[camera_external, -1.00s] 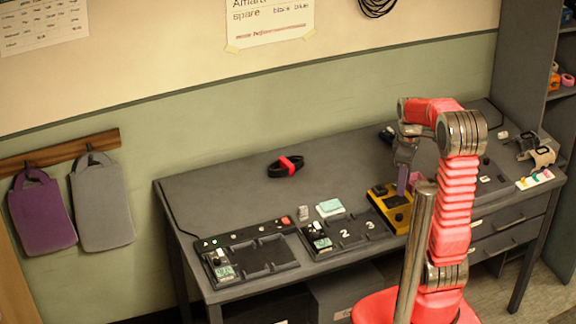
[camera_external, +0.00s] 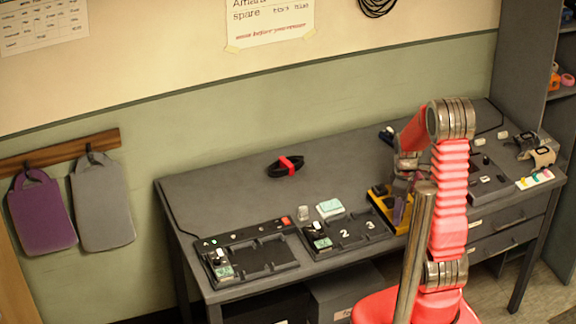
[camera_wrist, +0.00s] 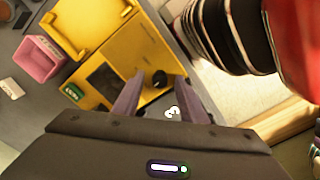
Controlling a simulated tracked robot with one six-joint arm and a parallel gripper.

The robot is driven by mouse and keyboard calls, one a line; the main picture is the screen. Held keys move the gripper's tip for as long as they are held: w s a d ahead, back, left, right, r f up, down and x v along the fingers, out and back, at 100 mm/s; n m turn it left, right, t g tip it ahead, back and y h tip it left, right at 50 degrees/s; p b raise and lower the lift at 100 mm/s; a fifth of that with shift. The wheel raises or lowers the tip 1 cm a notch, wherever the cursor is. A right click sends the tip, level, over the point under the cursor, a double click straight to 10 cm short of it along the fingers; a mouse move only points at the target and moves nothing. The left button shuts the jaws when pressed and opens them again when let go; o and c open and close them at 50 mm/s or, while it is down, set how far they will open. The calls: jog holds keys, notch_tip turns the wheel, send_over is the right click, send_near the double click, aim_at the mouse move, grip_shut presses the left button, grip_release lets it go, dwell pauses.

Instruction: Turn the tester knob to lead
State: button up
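The yellow tester (camera_external: 377,192) stands on the bench, partly hidden behind my arm. In the wrist view the tester (camera_wrist: 122,52) shows a dark window and a small black knob (camera_wrist: 160,77). My gripper (camera_wrist: 161,74) has its two purple fingers apart, with the knob appearing between their tips. I cannot tell whether either finger touches the knob. In the external view my gripper (camera_external: 399,212) is low over the tester's front. The knob's pointer and setting labels cannot be read.
Left of the tester are a numbered black tray (camera_external: 345,235) and another black tray (camera_external: 262,258). A black coil with a red band (camera_external: 286,166) lies farther back. A pink container (camera_wrist: 40,60) is beside the tester. The bench's back left is clear.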

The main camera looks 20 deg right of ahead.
jog(key=shift+c, duration=0.4)
grip_shut()
